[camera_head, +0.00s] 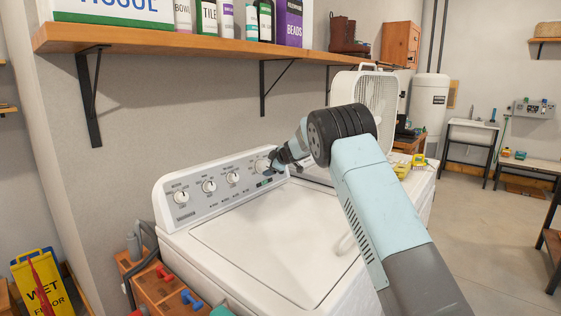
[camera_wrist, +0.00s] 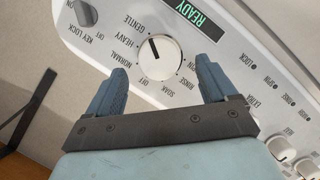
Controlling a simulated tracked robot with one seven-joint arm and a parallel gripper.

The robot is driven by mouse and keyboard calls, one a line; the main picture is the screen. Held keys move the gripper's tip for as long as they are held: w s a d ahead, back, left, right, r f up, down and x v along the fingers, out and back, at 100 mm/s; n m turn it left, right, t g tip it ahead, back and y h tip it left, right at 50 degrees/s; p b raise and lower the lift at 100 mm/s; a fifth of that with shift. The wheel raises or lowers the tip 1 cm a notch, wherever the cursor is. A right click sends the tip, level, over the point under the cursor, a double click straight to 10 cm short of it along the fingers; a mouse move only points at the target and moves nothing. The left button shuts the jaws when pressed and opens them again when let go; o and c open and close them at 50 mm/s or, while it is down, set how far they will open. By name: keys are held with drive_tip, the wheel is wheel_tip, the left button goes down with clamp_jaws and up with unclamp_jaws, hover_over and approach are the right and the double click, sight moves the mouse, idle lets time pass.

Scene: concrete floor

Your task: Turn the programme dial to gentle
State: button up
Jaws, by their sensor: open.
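The programme dial (camera_wrist: 160,57) is a round white knob with a black pointer line on the washer's control panel. In the wrist view its pointer aims up and slightly left, close to the GENTLE label (camera_wrist: 133,22); exact alignment is hard to judge. HEAVY, NORMAL, OFF, SOAK, RINSE and SPIN are printed around it. My gripper (camera_wrist: 161,64) is open, with one blue-grey finger on each side of the dial and visible gaps to it. In the head view my gripper (camera_head: 273,162) is at the panel's right part, partly covering the dial (camera_head: 263,165).
The white washer (camera_head: 270,240) has several other knobs along its panel (camera_head: 222,186). A display (camera_wrist: 193,12) reads READY. A wooden shelf (camera_head: 200,40) with bottles hangs above. A white fan (camera_head: 362,100) and yellow items (camera_head: 402,170) stand to the right.

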drive_tip(key=v, duration=0.9)
drive_tip(key=shift+s+d, duration=0.1)
drive_tip(key=s+d+r+m+t+h, duration=0.2)
drive_tip(key=s+d+r+m, duration=0.15)
drive_tip(key=d+r, duration=0.3)
drive_tip(key=s+d+r+m+t+h, duration=0.2)
drive_tip(key=s+d+r, duration=0.2)
drive_tip(key=d+r, duration=0.3)
drive_tip(key=s+d+r+m+h, duration=0.4)
drive_tip(key=s+d+r+m, duration=0.2)
drive_tip(key=s+d, duration=0.55)
drive_tip(key=s+d+f+m+g, duration=0.1)
drive_tip(key=s+f+m+g, duration=0.1)
drive_tip(key=s, duration=0.9)
drive_tip(key=s+d+f+m+g+h, duration=0.1)
drive_tip(key=s+f+m+g, duration=0.1)
drive_tip(key=s, duration=0.8)
drive_tip(key=s+d+f+m+g, duration=0.1)
drive_tip(key=s+d+f+g, duration=0.1)
drive_tip(key=s, duration=0.9)
drive_tip(key=s+a+f+g+y, duration=0.1)
drive_tip(key=s+f, duration=0.2)
drive_tip(key=s, duration=0.3)
drive_tip(key=s+a+f+m+g, duration=0.1)
drive_tip(key=s+a+f, duration=0.1)
drive_tip(key=s, duration=0.4)
drive_tip(key=shift+f+y, duration=0.4)
